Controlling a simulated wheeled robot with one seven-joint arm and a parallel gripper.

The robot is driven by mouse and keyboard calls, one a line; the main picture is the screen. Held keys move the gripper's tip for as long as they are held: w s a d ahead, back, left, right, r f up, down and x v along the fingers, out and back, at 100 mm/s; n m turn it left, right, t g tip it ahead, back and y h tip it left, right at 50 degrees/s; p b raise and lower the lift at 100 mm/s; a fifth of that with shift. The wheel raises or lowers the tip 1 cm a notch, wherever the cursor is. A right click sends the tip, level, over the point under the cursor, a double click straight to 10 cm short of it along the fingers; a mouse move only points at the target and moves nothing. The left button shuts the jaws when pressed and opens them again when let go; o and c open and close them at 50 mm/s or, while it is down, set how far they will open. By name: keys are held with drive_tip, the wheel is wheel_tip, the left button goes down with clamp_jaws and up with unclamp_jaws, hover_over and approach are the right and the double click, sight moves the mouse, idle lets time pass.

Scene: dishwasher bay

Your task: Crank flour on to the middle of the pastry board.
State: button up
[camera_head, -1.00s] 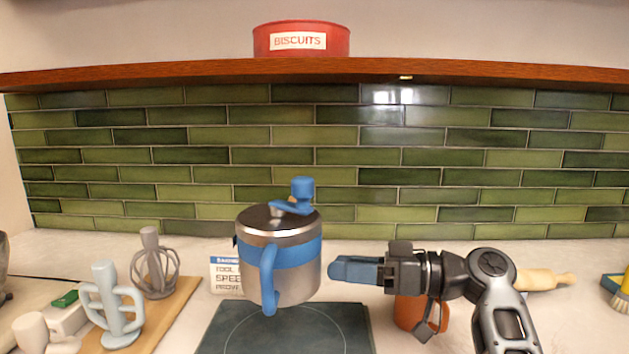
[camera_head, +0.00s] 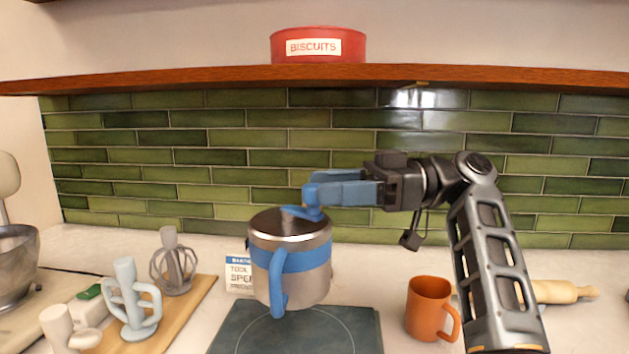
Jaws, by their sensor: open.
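The flour sifter (camera_head: 292,262) is a steel canister with a blue band, a blue side handle and a blue crank (camera_head: 308,205) on its lid. It appears above the dark pastry board (camera_head: 352,325), which has a ring marked on it; what supports the sifter is not visible. My gripper (camera_head: 322,190) comes in from the right with its blue fingers level with the crank knob, at or around it. The fingers overlap the knob in this view, so I cannot tell whether they touch it. No flour shows on the visible part of the board.
An orange mug (camera_head: 428,306) stands right of the board, below my arm. A rolling pin (camera_head: 562,292) lies farther right. Mixer attachments (camera_head: 130,300) stand on a wooden board at left, near a mixer bowl (camera_head: 15,262). A shelf (camera_head: 200,79) holds a red biscuit tin (camera_head: 318,45).

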sight(313, 185)
drive_tip(key=shift+x, duration=1.5)
drive_tip(key=shift+c, duration=0.2)
drive_tip(key=c, duration=0.9)
